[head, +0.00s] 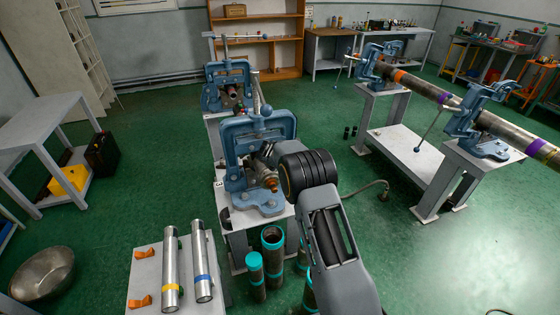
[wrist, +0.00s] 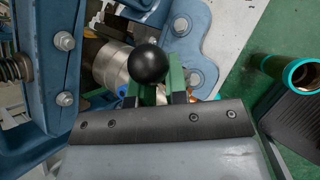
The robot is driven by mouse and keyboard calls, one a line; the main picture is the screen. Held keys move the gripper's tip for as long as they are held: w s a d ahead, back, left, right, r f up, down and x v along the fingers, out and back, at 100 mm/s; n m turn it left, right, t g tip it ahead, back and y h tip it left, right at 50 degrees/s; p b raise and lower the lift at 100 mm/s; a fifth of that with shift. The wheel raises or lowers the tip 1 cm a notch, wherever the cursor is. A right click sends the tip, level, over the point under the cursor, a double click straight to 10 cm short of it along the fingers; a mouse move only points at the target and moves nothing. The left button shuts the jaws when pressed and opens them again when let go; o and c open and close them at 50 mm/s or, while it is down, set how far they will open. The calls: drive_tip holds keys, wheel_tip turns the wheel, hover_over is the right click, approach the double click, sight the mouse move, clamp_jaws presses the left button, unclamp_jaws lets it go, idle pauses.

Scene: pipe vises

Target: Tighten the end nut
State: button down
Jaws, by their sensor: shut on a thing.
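The blue pipe vise (head: 258,140) stands on a pale stand in front of me. A metal pipe (wrist: 115,66) is in it, and a brass-coloured end nut (head: 270,182) shows on the near end of the pipe. My gripper (wrist: 155,88) has green fingers and is at the pipe's end, shut on the end nut. A black ball knob (wrist: 148,64) stands in front of the fingers and hides most of the grip. Only a sliver of brass shows beside the right finger. In the head view my own wrist covers part of the gripper.
Another blue vise (head: 228,90) stands behind. Two silver pipes (head: 202,260) lie on a bench at front left. Teal-ended pipes (head: 272,245) stand upright beside the stand. A long banded pipe (head: 420,90) rests in vises at right.

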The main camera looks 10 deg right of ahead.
drive_tip(key=shift+s+d+f, duration=0.15)
drive_tip(key=shift+d+f, duration=0.15)
drive_tip(key=shift+f, duration=0.05)
drive_tip(key=c, duration=1.2)
unclamp_jaws()
drive_tip(key=shift+d, duration=0.15)
drive_tip(key=shift+a+r, duration=0.2)
drive_tip(key=shift+a, duration=0.05)
drive_tip(key=shift+s+a+r, duration=0.1)
drive_tip(key=shift+a+r, duration=0.05)
drive_tip(key=shift+r, duration=0.1)
drive_tip(key=b+v, duration=0.3)
drive_tip(key=v, duration=0.9)
drive_tip(key=shift+s+r, duration=0.3)
